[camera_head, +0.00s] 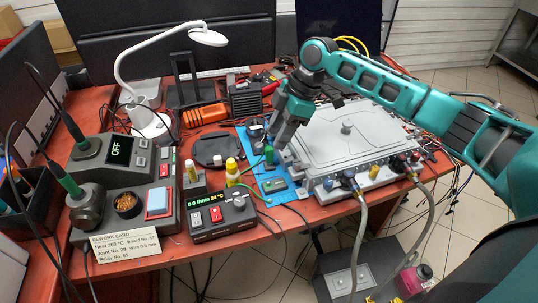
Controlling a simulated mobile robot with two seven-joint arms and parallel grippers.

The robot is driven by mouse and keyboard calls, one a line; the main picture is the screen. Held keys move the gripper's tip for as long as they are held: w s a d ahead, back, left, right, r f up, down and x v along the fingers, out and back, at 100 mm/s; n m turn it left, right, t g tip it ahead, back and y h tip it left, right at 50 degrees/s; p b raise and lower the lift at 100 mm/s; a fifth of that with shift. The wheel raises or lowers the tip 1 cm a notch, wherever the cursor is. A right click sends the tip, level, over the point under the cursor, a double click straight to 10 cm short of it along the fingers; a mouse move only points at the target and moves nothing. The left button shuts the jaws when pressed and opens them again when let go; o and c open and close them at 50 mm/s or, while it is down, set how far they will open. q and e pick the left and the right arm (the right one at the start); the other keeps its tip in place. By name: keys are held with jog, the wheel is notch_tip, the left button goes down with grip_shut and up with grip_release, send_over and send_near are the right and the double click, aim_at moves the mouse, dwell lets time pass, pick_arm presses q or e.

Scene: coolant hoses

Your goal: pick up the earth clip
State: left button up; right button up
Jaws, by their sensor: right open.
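My right gripper (277,147) reaches in from the right and points down over the blue mat (252,143), at the left side of the grey finned housing (345,135). Its jaws are open. A small green piece (268,154) stands on the mat just beside the fingertips; it may be the earth clip, but it is too small to tell. I cannot tell whether the fingers touch it. My left gripper is not in view.
A soldering station (120,152), a power supply (222,217) and small bottles (232,170) crowd the left and front. A white lamp (150,122) stands behind. Hoses (357,230) hang from the housing over the front edge. Little table is free.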

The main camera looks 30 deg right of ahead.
aim_at(270, 161)
jog(key=x, duration=0.6)
jog(key=shift+s+a+f+b, duration=0.2)
jog(key=shift+f+b, duration=0.1)
jog(key=shift+b, duration=0.1)
grip_shut()
